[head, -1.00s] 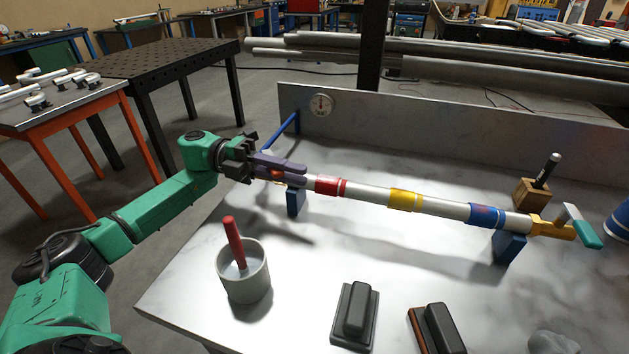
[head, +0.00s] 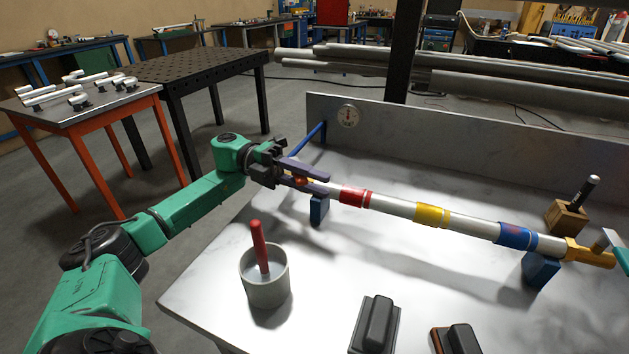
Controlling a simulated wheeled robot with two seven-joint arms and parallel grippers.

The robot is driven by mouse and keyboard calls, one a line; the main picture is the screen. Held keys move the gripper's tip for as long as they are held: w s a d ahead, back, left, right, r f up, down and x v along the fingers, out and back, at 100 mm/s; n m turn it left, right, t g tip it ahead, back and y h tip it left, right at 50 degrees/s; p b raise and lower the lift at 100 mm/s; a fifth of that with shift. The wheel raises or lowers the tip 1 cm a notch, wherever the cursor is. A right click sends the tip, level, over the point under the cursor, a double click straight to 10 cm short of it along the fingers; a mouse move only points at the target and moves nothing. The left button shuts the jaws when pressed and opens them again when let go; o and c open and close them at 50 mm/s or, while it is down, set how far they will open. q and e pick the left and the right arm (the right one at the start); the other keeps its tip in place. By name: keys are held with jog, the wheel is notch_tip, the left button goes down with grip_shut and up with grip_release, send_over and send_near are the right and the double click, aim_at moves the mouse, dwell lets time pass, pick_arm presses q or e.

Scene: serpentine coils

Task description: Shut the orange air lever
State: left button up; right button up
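A pale tube (head: 398,208) with red, yellow and blue bands lies across blue supports on the bench. A small orange part (head: 300,181), which looks like the air lever, shows at the tube's left end. My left gripper (head: 327,184) is around this end, its two purple fingers apart with the orange part between them. The fingers hide most of the lever, so its angle and any contact cannot be told.
A grey cup (head: 265,285) with a red-handled tool stands in front of the tube. Black blocks (head: 376,325) lie at the front edge. A wooden holder (head: 567,217) with a black marker stands behind the tube.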

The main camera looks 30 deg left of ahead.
pick_arm(q)
jog(key=a+b, duration=0.1)
jog(key=a, duration=0.6)
jog(key=shift+a+b, duration=0.25)
jog(key=shift+b, duration=0.1)
